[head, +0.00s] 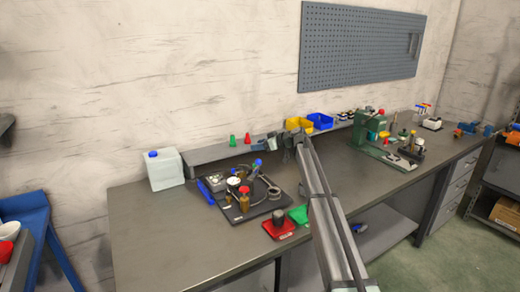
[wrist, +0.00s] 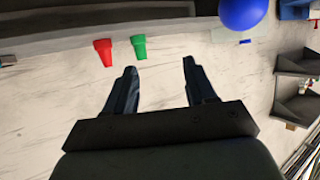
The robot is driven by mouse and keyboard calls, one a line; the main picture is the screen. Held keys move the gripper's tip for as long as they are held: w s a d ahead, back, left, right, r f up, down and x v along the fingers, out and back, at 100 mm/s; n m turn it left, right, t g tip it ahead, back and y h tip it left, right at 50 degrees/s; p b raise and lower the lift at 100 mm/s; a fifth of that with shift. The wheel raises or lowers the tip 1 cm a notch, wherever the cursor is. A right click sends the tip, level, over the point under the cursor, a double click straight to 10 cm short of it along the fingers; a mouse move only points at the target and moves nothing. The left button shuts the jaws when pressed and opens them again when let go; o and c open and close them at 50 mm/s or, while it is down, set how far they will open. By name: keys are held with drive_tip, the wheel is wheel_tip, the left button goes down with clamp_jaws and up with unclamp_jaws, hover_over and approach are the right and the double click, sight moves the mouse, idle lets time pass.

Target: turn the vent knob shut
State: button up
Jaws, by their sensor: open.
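My gripper (wrist: 158,75) is open in the wrist view, its two dark fingers apart with nothing between them. In the head view my arm reaches over the bench and ends near the back shelf; the fingers are too small to make out there. I cannot tell for sure which part is the vent knob. A black board (head: 270,207) holds a small assembly with a red-topped part (head: 244,190) and a blue knob (head: 258,162). A large blue ball (wrist: 242,12) in the wrist view, right of the fingers and clear of them, may be that knob.
A green cone (head: 232,140) and red cone (head: 248,138) stand on the back shelf. A white jug (head: 166,170) stands left. A green machine (head: 369,135) stands right. The bench's left front is clear.

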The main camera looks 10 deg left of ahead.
drive_tip(key=s+a+r+n+h, duration=0.2)
drive_tip(key=s+a+r, duration=0.1)
drive_tip(key=a+r, duration=0.5)
drive_tip(key=shift+d+f+m+h, duration=2.3)
drive_tip(key=shift+d+m+h, duration=1.25)
drive_tip(key=shift+d, duration=1.6)
drive_tip(key=shift+n+g+h, duration=0.25)
drive_tip(key=shift+g, duration=0.05)
drive_tip(key=x, duration=1.3)
drive_tip(key=shift+a+f, duration=0.1)
drive_tip(key=shift+a, duration=0.05)
